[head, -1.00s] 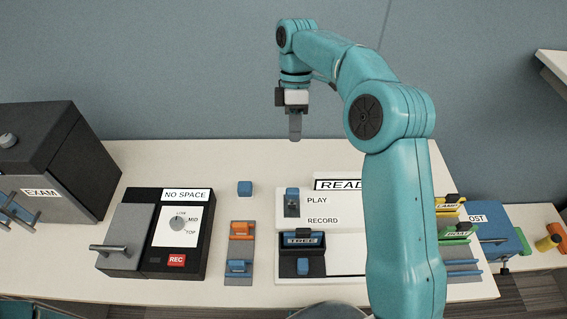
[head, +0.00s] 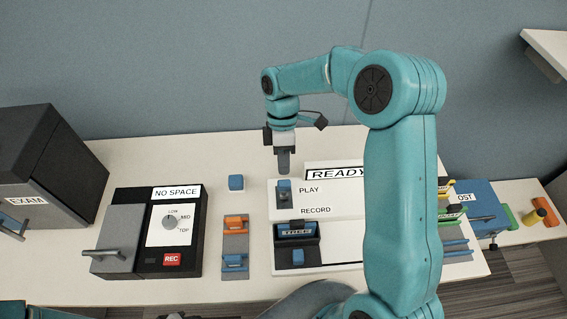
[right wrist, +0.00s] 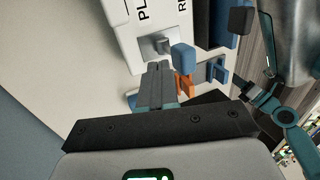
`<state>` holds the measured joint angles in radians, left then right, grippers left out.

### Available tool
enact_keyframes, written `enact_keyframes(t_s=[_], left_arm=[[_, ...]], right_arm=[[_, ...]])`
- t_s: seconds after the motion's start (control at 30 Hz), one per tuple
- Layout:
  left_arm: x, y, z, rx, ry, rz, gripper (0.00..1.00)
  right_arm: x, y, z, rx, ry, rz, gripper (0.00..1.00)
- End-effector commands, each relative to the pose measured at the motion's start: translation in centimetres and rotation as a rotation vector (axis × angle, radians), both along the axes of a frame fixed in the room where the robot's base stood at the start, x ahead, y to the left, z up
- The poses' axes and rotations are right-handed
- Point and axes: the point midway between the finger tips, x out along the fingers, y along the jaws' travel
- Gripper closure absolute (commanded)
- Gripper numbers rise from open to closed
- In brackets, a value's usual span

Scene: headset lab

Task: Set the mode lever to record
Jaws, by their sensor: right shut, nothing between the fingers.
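The mode lever has a blue cap (head: 284,184) on a small grey plate at the left edge of the white panel (head: 345,206). In the head view its cap stands level with the PLAY label (head: 308,189), above the RECORD label (head: 315,210). In the right wrist view the blue cap (right wrist: 183,57) shows just right of the fingertips. My right gripper (head: 283,170) is shut and empty, pointing down close to the lever on its far side. It also shows in the right wrist view (right wrist: 158,68). Whether it touches the lever I cannot tell.
Left of the panel are a loose blue cube (head: 236,182) and a grey strip with orange (head: 235,222) and blue sliders. The NO SPACE box (head: 190,240) stands further left. A READY sign (head: 335,174) lies behind.

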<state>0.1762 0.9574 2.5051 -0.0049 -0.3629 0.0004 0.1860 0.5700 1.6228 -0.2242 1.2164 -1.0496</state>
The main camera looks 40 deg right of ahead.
Motion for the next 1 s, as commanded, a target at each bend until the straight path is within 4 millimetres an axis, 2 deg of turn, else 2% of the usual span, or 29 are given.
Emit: enact_keyframes(t_s=[0.17,0.53,0.8,1.0], left_arm=[[0.0,0.0,0.3,0.000,-0.001,0.000,0.57],[0.0,0.0,0.2,0.000,0.000,0.000,0.57],[0.0,0.0,-2.2,0.000,0.000,0.000,0.57],[0.0,0.0,-1.9,0.000,0.000,0.000,0.57]], right_arm=[[-0.8,0.6,-0.1,0.000,0.000,0.000,1.00],[-0.9,0.7,-0.2,-0.001,-0.001,0.000,1.00],[-1.9,1.3,-0.3,-0.056,-0.093,0.002,1.00],[-2.4,1.6,0.3,-0.061,-0.098,0.000,1.00]])
